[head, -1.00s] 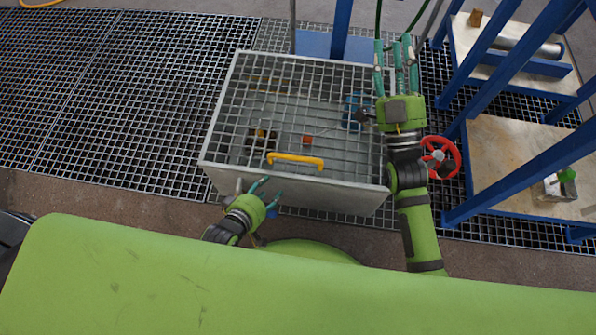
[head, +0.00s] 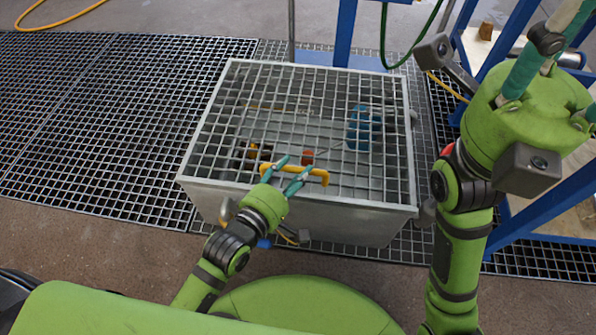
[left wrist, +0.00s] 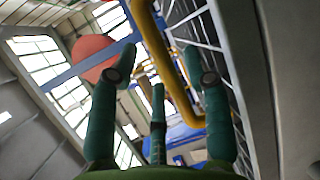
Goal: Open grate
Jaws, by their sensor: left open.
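The grate (head: 235,120) is a grey metal grid lying flat over a grey open-topped box (head: 310,215). A yellow handle (head: 322,175) is fixed near its front edge. My left gripper (head: 295,170) is open at the handle, its teal fingertips reaching over and beside the bar. In the left wrist view the yellow handle (left wrist: 172,70) runs between the spread fingers; I cannot tell whether they touch it. My right gripper (head: 540,65) is raised at the upper right, away from the grate; its fingertips are partly cut off.
Under the grate lie a blue item (head: 360,128), a small red-orange one (head: 308,157) and dark and yellow parts (head: 252,153). A blue frame (head: 545,215) with shelves stands on the right. Floor grating (head: 95,110) on the left is clear.

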